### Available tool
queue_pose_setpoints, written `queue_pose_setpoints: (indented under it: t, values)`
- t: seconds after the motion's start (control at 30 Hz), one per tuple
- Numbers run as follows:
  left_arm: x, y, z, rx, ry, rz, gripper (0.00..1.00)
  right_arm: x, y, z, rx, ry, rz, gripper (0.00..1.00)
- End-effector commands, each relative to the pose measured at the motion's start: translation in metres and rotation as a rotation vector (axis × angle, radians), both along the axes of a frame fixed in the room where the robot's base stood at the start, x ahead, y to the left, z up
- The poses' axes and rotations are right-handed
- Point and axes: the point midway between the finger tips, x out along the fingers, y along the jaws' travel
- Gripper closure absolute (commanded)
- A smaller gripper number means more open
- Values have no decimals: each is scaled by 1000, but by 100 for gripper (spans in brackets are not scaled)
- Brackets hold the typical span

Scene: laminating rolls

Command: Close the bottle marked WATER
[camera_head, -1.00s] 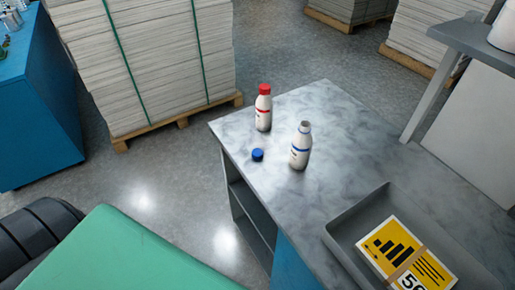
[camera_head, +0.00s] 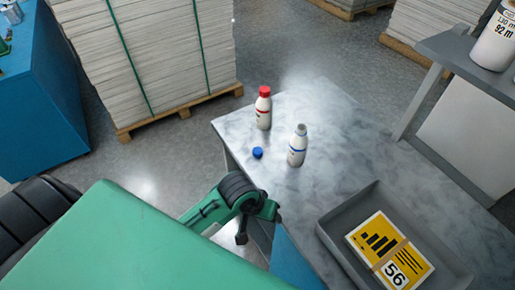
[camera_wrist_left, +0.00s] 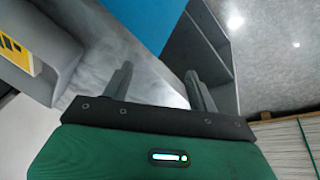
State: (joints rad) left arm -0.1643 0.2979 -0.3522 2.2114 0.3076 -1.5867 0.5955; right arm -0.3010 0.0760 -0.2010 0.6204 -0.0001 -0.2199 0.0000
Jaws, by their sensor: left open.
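A white bottle with a blue band (camera_head: 298,148) stands upright and uncapped on the marbled counter (camera_head: 340,130); its label is too small to read. A blue cap (camera_head: 257,153) lies on the counter to its left, close to the edge. Another white bottle with a red band (camera_head: 264,110) stands behind, with a red cap on it. My left gripper (camera_head: 260,226) is near the counter's front left edge, nearer to me than the cap and bottles. In the left wrist view its two fingers (camera_wrist_left: 160,88) are apart and empty. My right gripper is not in view.
A grey tray (camera_head: 333,242) with a yellow pack marked 56 is on the counter at the right. A shelf (camera_head: 455,48) with a white container rises behind it. A paper stack on a pallet (camera_head: 155,60) stands at the back left.

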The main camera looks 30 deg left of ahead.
Motion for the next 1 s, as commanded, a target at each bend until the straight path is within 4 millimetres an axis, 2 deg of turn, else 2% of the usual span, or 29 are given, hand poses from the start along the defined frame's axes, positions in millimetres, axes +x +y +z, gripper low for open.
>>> queue_pose_setpoints:
  t: [0.33,0.5,0.77,1.0]
  values:
    - [48,-9,7,-48,96,147,41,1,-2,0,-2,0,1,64]
    - [84,-2,16,-49,175,297,41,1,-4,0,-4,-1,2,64]
    - [141,37,43,-14,290,640,41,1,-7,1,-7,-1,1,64]
    - [187,91,83,13,356,1022,41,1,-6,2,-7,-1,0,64]
